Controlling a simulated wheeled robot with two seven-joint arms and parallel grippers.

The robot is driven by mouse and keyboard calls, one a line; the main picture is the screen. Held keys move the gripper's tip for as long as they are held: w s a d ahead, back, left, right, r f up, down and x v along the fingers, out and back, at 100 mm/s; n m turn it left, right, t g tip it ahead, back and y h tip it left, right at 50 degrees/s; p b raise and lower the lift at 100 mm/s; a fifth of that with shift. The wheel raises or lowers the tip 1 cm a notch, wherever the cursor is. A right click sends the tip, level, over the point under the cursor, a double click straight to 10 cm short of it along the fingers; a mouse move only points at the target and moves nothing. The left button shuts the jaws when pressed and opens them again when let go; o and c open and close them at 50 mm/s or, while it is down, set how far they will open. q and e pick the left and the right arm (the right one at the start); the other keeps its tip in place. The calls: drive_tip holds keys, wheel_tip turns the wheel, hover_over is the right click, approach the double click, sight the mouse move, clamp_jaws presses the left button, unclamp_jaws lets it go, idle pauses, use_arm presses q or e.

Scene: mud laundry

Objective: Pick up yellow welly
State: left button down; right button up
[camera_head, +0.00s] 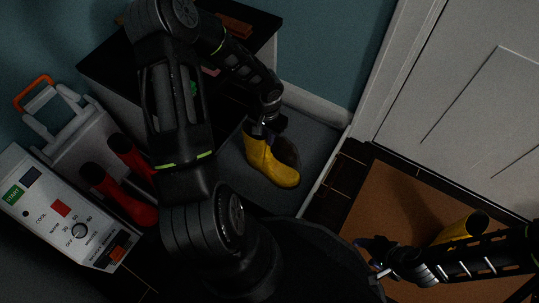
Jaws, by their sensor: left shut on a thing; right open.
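A yellow welly (272,165) is on or just above a grey floor area beside the dark cabinet, upright with its toe toward the lower right. My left gripper (265,130) reaches down from above and is shut on the top of this welly's shaft. Its fingertips are small and dark here. A second yellow welly (462,229) is on the brown mat at the right, partly hidden by my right arm. My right gripper (374,258) is open and empty over the mat's left part, to the left of this second welly.
Red wellies (125,192) stand next to a white control panel (68,212) with a knob at the left. A dark-topped cabinet (262,27) stands behind my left arm. The brown mat (385,205) lies before a white door (470,110). A raised pale edge (322,178) borders the grey area.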

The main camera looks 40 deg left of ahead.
use_arm(q)
drive_tip(key=shift+r, duration=0.1)
wheel_tip(320, 180, up, 10)
drive_tip(key=p, duration=0.4)
drive_tip(key=shift+p, duration=0.35)
use_arm(e)
drive_tip(key=r, duration=0.3)
drive_tip(key=s+r, duration=0.1)
drive_tip(key=r, duration=0.1)
use_arm(q)
drive_tip(key=w+d+r, duration=0.5)
drive_tip(key=w+r, duration=0.6)
drive_tip(key=r, duration=0.1)
drive_tip(key=w+d+r, duration=0.2)
drive_tip(key=d+r, duration=0.8)
drive_tip(key=r, duration=0.5)
drive_tip(key=shift+w+m, duration=0.2)
drive_tip(key=shift+m, duration=0.2)
use_arm(e)
drive_tip(key=shift+c, duration=0.6)
